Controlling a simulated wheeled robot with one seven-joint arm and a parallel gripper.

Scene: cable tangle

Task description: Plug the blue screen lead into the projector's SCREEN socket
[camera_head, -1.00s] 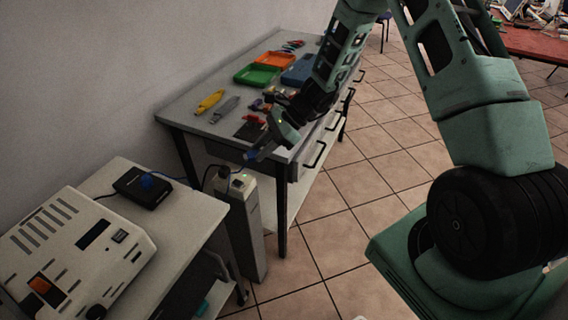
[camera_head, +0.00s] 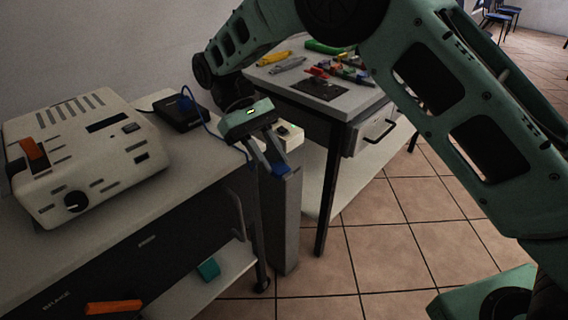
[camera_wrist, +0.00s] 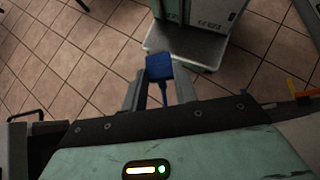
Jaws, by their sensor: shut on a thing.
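My gripper (camera_head: 268,158) is shut on the blue plug (camera_head: 281,169) of the blue lead and holds it in the air off the right edge of the near cabinet top. In the wrist view the blue plug (camera_wrist: 159,67) sits between the fingertips, with its blue cable (camera_wrist: 164,96) running back toward the palm. In the head view the lead (camera_head: 205,122) runs from a black box (camera_head: 181,112) to my gripper. A beige device (camera_head: 84,152), probably the projector, stands at the left of the cabinet top, left of the gripper. No SCREEN label is readable.
A grey post with a cream top (camera_head: 288,134) stands just behind my gripper. A workbench (camera_head: 345,104) with tools is behind it. An orange object (camera_head: 113,307) and a teal object (camera_head: 208,269) lie low by the cabinet. Cabinet top before the black box is clear.

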